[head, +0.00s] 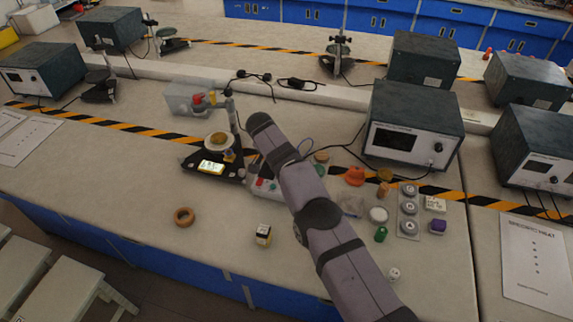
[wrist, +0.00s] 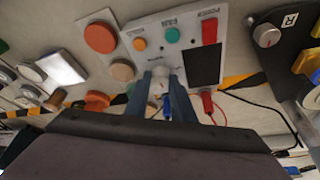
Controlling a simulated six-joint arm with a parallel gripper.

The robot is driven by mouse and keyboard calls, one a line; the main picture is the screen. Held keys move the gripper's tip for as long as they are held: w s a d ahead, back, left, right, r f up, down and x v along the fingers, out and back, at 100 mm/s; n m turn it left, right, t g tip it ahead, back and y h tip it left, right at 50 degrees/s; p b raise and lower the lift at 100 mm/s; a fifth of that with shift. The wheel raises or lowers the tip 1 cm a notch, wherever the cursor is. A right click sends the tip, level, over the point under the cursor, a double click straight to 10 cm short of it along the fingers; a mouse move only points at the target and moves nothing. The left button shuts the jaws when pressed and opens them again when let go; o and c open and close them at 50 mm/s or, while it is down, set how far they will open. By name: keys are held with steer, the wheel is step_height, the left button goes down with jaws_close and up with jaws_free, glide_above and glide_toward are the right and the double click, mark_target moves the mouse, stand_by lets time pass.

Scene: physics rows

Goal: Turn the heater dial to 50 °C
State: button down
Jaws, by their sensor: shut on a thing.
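The white control panel (wrist: 140,25) shows in the wrist view with a red switch, a teal button, a small orange button and a black window. My gripper (wrist: 161,88) is at its near edge, with its two blue-grey fingers on either side of a pale knob (wrist: 158,84), which I take for the heater dial. The fingers are shut on it. The dial's scale and pointer cannot be read. In the head view the control box (head: 263,188) is partly covered by my arm, and my gripper is hidden there.
A black-based apparatus (head: 190,160) with a lit display stands left of the control box. Right of my arm are an orange piece (head: 355,176), a green bottle (head: 381,234) and a weight tray (head: 408,232). A tape roll (head: 184,216) lies at front left. Red and blue leads run near the gripper.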

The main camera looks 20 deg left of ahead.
stand_by(0.7)
steer(key=c, duration=1.5)
jaws_free()
steer(key=shift+r, duration=0.15)
steer(key=shift+b+v, duration=0.5)
steer(key=shift+v, duration=0.5)
steer(key=shift+b+v, duration=0.6)
steer(key=shift+v, duration=2)
